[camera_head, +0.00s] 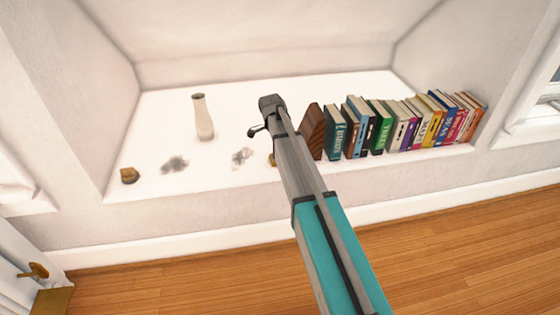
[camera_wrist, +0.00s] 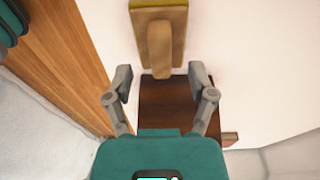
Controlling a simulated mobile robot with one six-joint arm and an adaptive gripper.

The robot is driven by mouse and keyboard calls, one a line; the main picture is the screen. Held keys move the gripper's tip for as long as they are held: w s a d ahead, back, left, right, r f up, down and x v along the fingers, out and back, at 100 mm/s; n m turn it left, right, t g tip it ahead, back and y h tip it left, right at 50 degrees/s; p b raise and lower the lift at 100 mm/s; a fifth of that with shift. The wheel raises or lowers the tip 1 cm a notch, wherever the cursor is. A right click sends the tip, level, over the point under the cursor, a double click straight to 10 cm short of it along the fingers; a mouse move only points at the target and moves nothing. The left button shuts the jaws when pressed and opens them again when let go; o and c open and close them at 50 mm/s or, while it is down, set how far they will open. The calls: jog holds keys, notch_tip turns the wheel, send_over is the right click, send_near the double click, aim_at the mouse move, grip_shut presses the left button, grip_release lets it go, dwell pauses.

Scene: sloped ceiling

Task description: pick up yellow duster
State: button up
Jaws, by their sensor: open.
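The yellow duster (camera_wrist: 158,40) shows in the wrist view as a tan wooden block with a handle and a yellow strip along its far edge. It lies on the white ledge, ahead of my gripper (camera_wrist: 160,76). The gripper is open, with its two fingers apart and nothing held between them. The handle's near end points toward the gap between the fingertips. In the head view my gripper (camera_head: 267,118) hangs over the ledge, left of the books. There a small yellow-brown bit (camera_head: 272,160) shows beside my arm, which hides the rest; I cannot tell if it is the duster.
A dark brown wooden wedge (camera_head: 312,132) stands at the left end of a row of several books (camera_head: 400,125). A white vase (camera_head: 203,118), grey smudges (camera_head: 175,164) and a small brown lump (camera_head: 129,175) are on the left. The ledge (camera_head: 150,112) has free room there.

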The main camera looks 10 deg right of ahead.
jog(key=shift+d+f+b, duration=0.15)
jog(key=shift+f+b, duration=0.6)
jog(key=shift+f, duration=0.15)
jog(key=shift+d+f+b, duration=0.15)
jog(key=shift+f+b, duration=0.55)
jog(key=shift+f, duration=0.15)
grip_shut()
